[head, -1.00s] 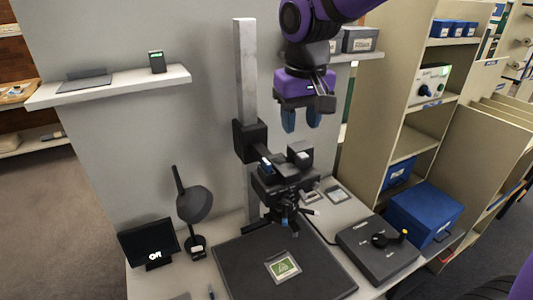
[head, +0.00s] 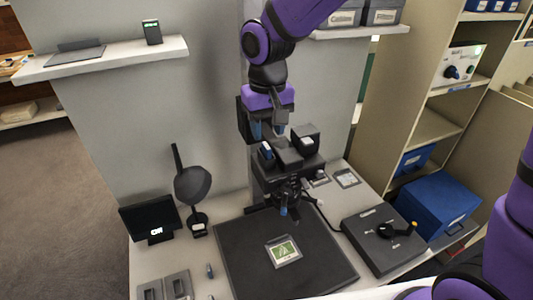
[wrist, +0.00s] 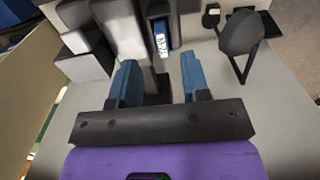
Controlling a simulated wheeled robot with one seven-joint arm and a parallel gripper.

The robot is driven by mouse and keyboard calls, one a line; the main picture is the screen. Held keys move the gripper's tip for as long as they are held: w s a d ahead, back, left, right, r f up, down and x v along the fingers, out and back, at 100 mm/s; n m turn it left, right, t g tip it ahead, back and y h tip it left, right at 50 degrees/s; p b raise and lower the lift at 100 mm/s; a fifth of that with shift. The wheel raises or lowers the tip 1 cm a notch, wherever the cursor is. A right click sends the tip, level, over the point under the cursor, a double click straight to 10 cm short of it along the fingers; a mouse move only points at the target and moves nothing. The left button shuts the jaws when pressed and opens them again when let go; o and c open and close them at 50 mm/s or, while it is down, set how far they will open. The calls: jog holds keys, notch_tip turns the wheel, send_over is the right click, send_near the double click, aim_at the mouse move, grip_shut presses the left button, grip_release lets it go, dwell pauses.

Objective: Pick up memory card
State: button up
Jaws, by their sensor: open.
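A small blue piece with a white label, which looks like the memory card (head: 267,150), sits at the left side of the black camera head (head: 288,150) on the stand. It also shows in the wrist view (wrist: 160,38), upright in or against a dark block, ahead of the gap between my fingers. My gripper (head: 267,130) is open, with its two blue fingers apart and nothing between them. In the wrist view my gripper (wrist: 158,82) is pointed toward the card and does not touch it. The card's lower part is hidden.
The camera stand rises above a dark baseboard (head: 240,270) carrying a framed green picture (head: 284,251). A black lamp (head: 192,184) and small screen (head: 149,218) stand left. A dark control box (head: 383,241) is right. Shelving (head: 425,130) stands far right.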

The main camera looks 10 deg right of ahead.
aim_at(267, 145)
jog(key=shift+a+f, duration=0.1)
jog(key=shift+f, duration=2.3)
grip_shut()
